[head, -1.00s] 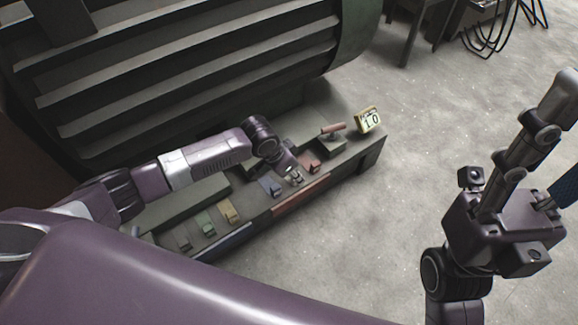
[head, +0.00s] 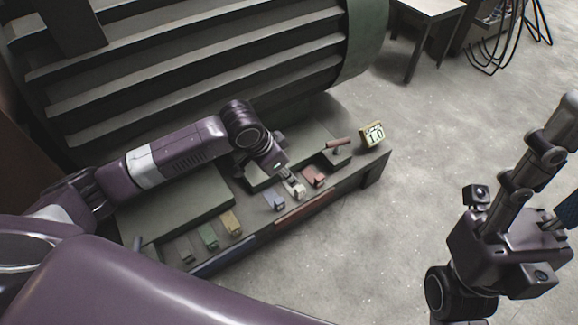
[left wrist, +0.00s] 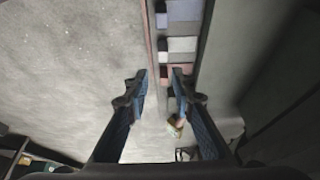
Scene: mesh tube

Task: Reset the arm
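My left arm reaches over a grey console (head: 178,213) in the head view. My left gripper (head: 290,184) is low over its right half, near the pale and red blocks. In the left wrist view my left gripper (left wrist: 159,84) has its two blue fingers apart, with nothing seen between the tips. One fingertip is beside the red block (left wrist: 183,72). My right gripper (head: 545,165) is raised at the right of the head view, away from the console. It is partly cut off, so its opening is unclear.
Several coloured blocks line the console, including a yellow one (head: 231,223) and a red one (head: 314,176). A red-handled piece (head: 339,145) and a sign reading 1.0 (head: 373,136) stand at its right end. A large ribbed cylinder (head: 200,75) rises behind.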

